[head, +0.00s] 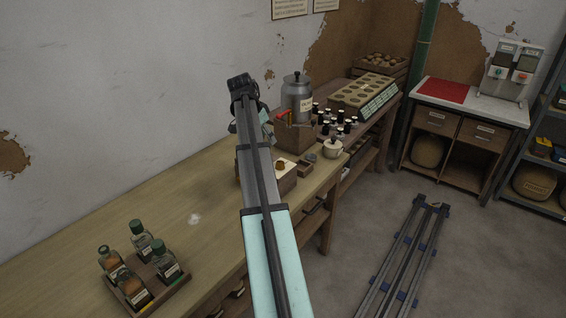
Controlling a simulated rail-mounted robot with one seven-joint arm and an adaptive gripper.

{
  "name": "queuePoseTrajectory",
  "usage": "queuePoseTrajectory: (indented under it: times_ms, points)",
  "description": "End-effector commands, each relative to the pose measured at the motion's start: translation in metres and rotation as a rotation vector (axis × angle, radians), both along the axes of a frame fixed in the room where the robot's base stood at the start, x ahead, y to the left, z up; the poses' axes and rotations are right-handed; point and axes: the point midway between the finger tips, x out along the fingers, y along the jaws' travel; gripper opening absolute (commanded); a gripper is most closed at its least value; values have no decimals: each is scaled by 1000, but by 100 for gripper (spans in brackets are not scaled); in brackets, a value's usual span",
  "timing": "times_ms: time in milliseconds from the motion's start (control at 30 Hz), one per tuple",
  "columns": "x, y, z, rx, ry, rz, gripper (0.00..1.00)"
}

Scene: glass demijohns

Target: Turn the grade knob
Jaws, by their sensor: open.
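My arm reaches up through the middle of the head view over the workbench, and its far part bends down behind its own links. My gripper is hidden behind the arm, so its fingers do not show. A small round brown knob (280,166) stands on a wooden box (288,182) with a pale top, just right of my arm. The box's left side is hidden by the arm. I cannot tell whether this is the grade knob, and no marking on it is readable.
On the workbench (80,232) stand a metal canister (297,98), a small white pot (332,149) and several dark bottles (340,125) right of my arm. A tray of bottles (172,290) is front left. A dispenser (507,73) stands on a cabinet at right.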

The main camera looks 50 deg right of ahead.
Motion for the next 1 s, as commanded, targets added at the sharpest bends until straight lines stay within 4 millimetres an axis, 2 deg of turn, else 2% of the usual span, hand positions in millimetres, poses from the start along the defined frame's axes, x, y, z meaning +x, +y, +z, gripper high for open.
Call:
queuePoseTrajectory:
  times_ms: [633,800,1000]
  points:
    - [-13,-44,-108,0,2,1,63]
    - [-15,-52,-129,0,1,2,63]
    - [-16,-56,-141,-1,-1,3,63]
